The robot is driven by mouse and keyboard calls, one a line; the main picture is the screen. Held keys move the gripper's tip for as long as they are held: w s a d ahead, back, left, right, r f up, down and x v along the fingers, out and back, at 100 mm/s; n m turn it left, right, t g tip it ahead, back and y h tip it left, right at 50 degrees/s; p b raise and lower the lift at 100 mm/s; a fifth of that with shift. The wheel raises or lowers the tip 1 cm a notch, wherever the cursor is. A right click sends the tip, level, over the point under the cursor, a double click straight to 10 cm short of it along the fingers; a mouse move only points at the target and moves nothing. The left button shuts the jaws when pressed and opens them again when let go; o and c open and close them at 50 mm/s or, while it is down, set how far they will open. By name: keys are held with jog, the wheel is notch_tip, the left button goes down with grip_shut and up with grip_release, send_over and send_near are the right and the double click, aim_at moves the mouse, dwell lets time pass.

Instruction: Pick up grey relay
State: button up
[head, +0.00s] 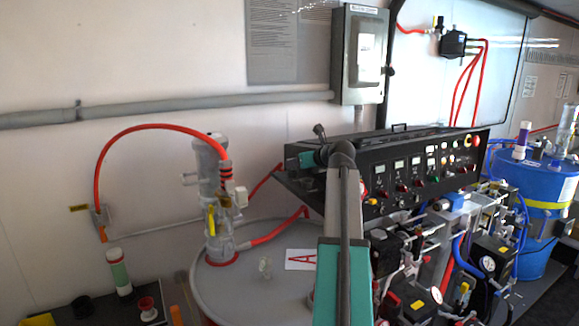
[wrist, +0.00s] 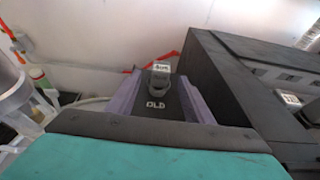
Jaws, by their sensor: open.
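In the wrist view a small dark grey block with a pale lettered label, which looks like the grey relay (wrist: 160,78), stands upright at the far end of a black surface marked OLD. Purple-grey sides (wrist: 122,97) flank that surface. My gripper (head: 319,130) seems to be the small dark part at the arm's end in the head view, in front of the control panel. It is open and apart from the grey block. Its fingertips do not show clearly. The block is not discernible in the head view.
A black control panel (head: 415,165) stands right of my arm; its dark casing (wrist: 225,75) fills the wrist view's right side. A grey drum (head: 235,285) with a clear pump column stands at left. A blue drum (head: 545,185) is far right.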

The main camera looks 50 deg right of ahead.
jog(key=shift+w+d+f, duration=0.15)
jog(key=shift+w+f, duration=0.1)
jog(key=shift+w, duration=0.25)
jog(key=shift+w, duration=0.15)
jog(key=shift+p+x, duration=0.85)
jog(key=shift+x, duration=1.65)
jog(key=shift+d, duration=0.1)
jog(key=c, duration=1.1)
jog(key=shift+c, duration=0.2)
jog(key=shift+r, duration=0.15)
